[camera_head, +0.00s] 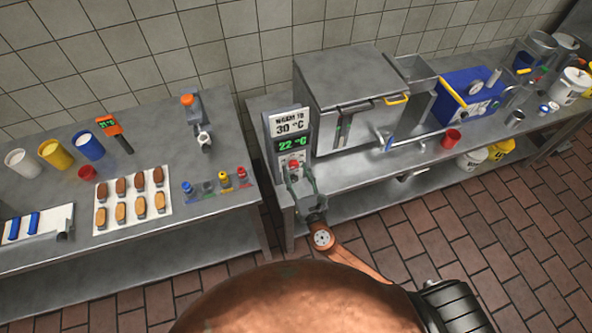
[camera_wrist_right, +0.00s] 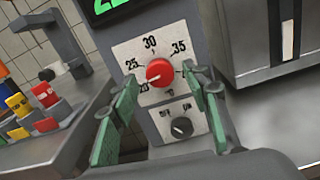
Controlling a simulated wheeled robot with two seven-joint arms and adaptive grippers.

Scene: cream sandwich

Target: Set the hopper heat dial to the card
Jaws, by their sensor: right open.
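The red hopper heat dial (camera_wrist_right: 159,72) sits on a white scale plate; it also shows in the head view (camera_head: 293,164). Its pale pointer mark appears to face lower left, towards 20. The scale shows 25, 30 and 35; a finger covers part of the right side. The card (camera_head: 290,123) above reads "WARM TO 30 °C". The green display (camera_head: 291,144) under it reads 22 °C. My right gripper (camera_wrist_right: 162,88) is open, its green-padded fingers on either side of the dial, apparently not touching it. It shows in the head view (camera_head: 301,184). My left gripper is out of view.
A smaller black knob (camera_wrist_right: 181,127) lies just below the dial. The steel hopper box (camera_head: 346,95) stands close on the right. The left table (camera_head: 150,225) holds cups and a sheet of biscuits (camera_head: 132,200); a floor gap separates the tables.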

